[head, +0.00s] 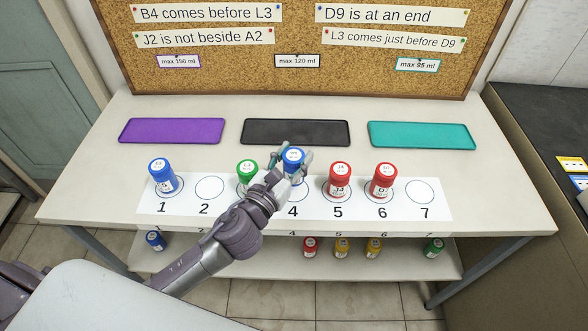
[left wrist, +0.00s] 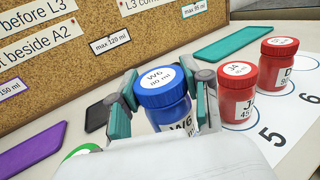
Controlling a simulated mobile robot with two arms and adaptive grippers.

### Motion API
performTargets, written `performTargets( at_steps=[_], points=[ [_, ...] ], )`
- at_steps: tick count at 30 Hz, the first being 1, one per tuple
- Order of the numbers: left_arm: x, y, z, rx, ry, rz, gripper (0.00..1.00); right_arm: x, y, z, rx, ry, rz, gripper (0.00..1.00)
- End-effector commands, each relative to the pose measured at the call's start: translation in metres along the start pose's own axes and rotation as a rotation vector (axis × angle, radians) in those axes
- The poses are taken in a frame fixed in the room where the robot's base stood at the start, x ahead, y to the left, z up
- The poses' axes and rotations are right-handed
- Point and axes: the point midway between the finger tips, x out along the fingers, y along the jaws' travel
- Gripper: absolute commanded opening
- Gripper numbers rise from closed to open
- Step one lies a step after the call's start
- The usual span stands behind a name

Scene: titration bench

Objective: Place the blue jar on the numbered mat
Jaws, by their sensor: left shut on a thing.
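The blue jar (head: 292,158) marked W6 is in my left gripper (head: 290,168), at circle 4 of the numbered mat (head: 440,203). In the left wrist view the jar (left wrist: 163,92) stands upright between the two fingers of the left gripper (left wrist: 165,105), which is shut on it. I cannot tell whether its base touches the mat. Another blue jar (head: 162,176) stands on circle 1. A green-lidded jar (head: 247,170) is at circle 3, partly hidden by my arm. Red jars stand on circle 5 (head: 339,180) and circle 6 (head: 383,181). My right gripper is not in view.
Circles 2 (head: 209,188) and 7 (head: 420,192) are empty. Purple (head: 172,131), black (head: 295,133) and teal (head: 422,135) trays lie empty behind the mat. A corkboard (head: 300,78) with notes stands at the back. Several jars stand on the lower shelf (head: 270,262).

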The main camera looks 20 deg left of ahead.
Motion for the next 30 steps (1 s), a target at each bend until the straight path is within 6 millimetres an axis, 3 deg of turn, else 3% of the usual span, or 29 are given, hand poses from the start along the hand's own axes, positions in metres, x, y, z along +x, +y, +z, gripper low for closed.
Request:
performTargets(
  at_steps=[7,20,21,25,30],
  points=[
    [-0.001,0.000,-0.037,-0.004,0.003,0.001,0.11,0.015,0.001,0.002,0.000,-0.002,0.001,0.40],
    [0.000,0.000,-0.043,-0.001,0.001,-0.001,0.11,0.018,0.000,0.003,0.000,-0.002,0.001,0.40],
    [0.000,0.000,-0.043,-0.001,0.001,-0.001,0.50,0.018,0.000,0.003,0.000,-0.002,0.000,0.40],
    [0.000,-0.001,-0.043,-0.001,0.002,-0.001,0.71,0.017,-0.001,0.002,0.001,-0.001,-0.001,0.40],
    [0.000,-0.001,-0.042,-0.001,0.002,-0.001,0.73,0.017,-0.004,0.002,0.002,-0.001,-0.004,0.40]
  ],
)
